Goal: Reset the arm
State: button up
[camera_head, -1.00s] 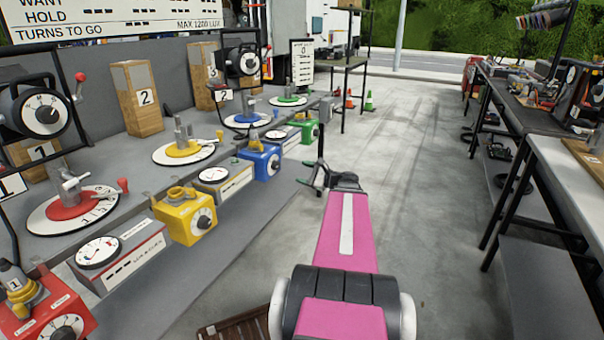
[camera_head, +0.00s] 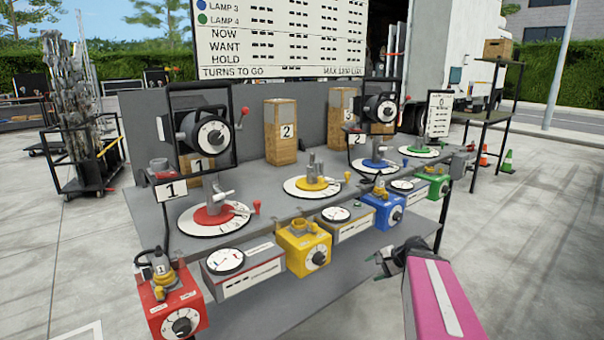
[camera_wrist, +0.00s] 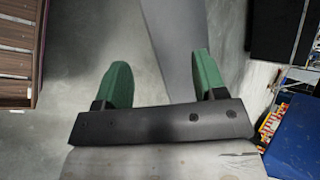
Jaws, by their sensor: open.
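My arm is magenta with a white stripe and reaches in from the lower right of the head view. My gripper (camera_head: 382,262) is at its far end, in front of the grey bench's lower shelf. In the wrist view my gripper (camera_wrist: 163,85) shows two green fingers set wide apart, with nothing between them. Below and beyond them is grey floor and a grey strip. No object touches the fingers.
A grey bench (camera_head: 262,210) carries a red box (camera_head: 172,303), a yellow box (camera_head: 303,248), a blue box (camera_head: 384,212), a green box (camera_head: 433,183), dials and lamps. A board (camera_head: 285,38) stands behind. A metal rack (camera_head: 88,130) is at left. Open concrete lies at right.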

jog(key=s+a+f+n+g+h, duration=0.4)
jog(key=s+a+f+n+h, duration=0.2)
jog(key=n, duration=0.4)
jog(key=shift+s+a+f+h, duration=0.15)
jog(key=shift+s+a+h, duration=0.4)
jog(key=shift+h, duration=0.65)
